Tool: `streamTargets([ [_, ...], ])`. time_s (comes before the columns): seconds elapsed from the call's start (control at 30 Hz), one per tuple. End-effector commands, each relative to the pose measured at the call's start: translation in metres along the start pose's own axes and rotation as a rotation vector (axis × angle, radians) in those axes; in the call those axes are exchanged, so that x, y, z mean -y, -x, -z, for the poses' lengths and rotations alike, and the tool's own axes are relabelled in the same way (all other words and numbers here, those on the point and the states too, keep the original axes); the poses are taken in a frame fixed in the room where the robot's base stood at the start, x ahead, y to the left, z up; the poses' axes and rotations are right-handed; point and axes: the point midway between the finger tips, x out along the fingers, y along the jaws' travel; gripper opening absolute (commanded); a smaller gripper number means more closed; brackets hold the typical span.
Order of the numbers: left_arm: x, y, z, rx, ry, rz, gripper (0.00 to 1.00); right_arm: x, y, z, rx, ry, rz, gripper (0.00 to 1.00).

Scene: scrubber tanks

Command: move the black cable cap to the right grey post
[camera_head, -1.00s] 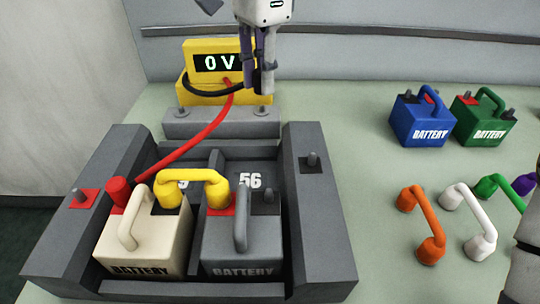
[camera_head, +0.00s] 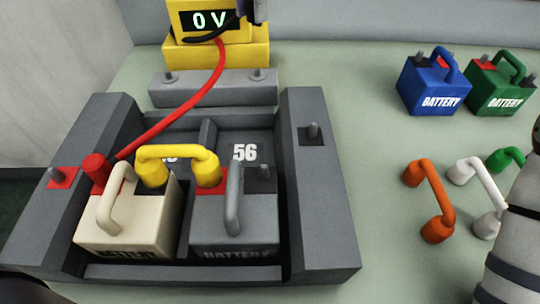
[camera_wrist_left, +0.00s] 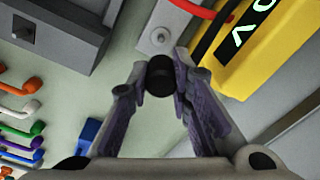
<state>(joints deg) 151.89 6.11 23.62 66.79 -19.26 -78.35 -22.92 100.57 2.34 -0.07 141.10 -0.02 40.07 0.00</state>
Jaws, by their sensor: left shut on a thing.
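My left gripper (camera_head: 248,9) shows only in part at the top edge of the head view, beside the yellow meter. In the left wrist view the left gripper (camera_wrist_left: 170,85) is shut on the black cable cap (camera_wrist_left: 158,75). The black cable (camera_head: 212,38) runs from the meter up to it. The grey block (camera_head: 213,90) has a left post (camera_head: 169,76) and a bare right post (camera_head: 257,73). One of its posts (camera_wrist_left: 160,37) shows in the wrist view, just beyond the cap. Another grey post (camera_head: 312,130) stands on the tray's right wall. My right gripper is out of view.
The yellow meter (camera_head: 258,52) reads 0 V. A red cable (camera_head: 190,105) runs from it to the cream battery (camera_head: 125,225). A yellow bridge (camera_head: 178,151) joins this to the grey battery (camera_head: 210,215). Blue (camera_head: 430,88) and green (camera_head: 500,90) batteries stand right.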

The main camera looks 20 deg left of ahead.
Motion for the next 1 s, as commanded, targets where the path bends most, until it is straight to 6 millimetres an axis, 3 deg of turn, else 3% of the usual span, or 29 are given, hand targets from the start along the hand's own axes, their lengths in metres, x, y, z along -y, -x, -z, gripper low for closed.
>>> streamTargets([
  [0.03,0.003,-0.015,0.003,0.016,0.000,-0.015,0.00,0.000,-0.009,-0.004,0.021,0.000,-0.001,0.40],
  [0.27,0.003,-0.020,0.003,0.020,0.000,-0.019,0.00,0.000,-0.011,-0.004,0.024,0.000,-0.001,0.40],
  [1.0,0.002,-0.096,0.001,0.022,-0.001,-0.019,0.00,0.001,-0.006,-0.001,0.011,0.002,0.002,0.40],
])
